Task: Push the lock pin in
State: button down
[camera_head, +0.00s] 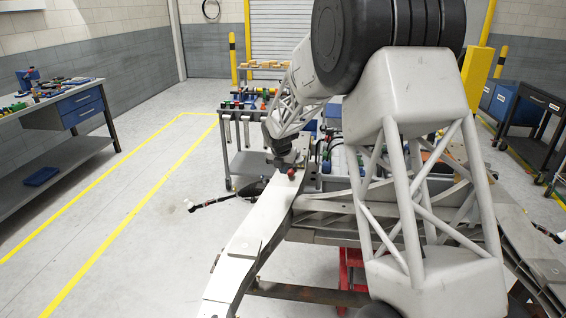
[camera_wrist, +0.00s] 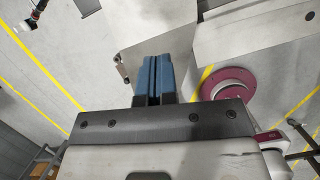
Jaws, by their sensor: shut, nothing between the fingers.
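The grey chassis frame (camera_head: 262,215) runs from the bottom of the head view up to where my wrist is. A small red knob (camera_head: 291,173) shows on it by my wrist; it may be the lock pin, but I cannot tell. My gripper shows in the wrist view as two blue fingers (camera_wrist: 154,78), shut together and empty. They lie in front of a pale metal plate (camera_wrist: 165,40). A maroon disc (camera_wrist: 228,88) lies to the right of the fingers. In the head view my fingertips are too small to make out. Whether they touch anything is unclear.
A tool cart (camera_head: 245,160) with several bottles stands behind the chassis. A workbench (camera_head: 75,100) is at the left. A black rod with a pale end (camera_head: 215,200) sticks out left of the chassis. The floor (camera_head: 140,215) at left is clear.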

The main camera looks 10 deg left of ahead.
aim_at(291, 170)
jog(key=x, duration=0.4)
jog(key=shift+w+d+r, duration=0.1)
jog(key=shift+w+r, duration=0.05)
jog(key=shift+w, duration=0.2)
jog(key=shift+w+d+f, duration=0.1)
jog(key=shift+w+d, duration=0.05)
jog(key=shift+w, duration=0.6)
jog(key=shift+w+d+f, duration=0.15)
jog(key=shift+w, duration=0.55)
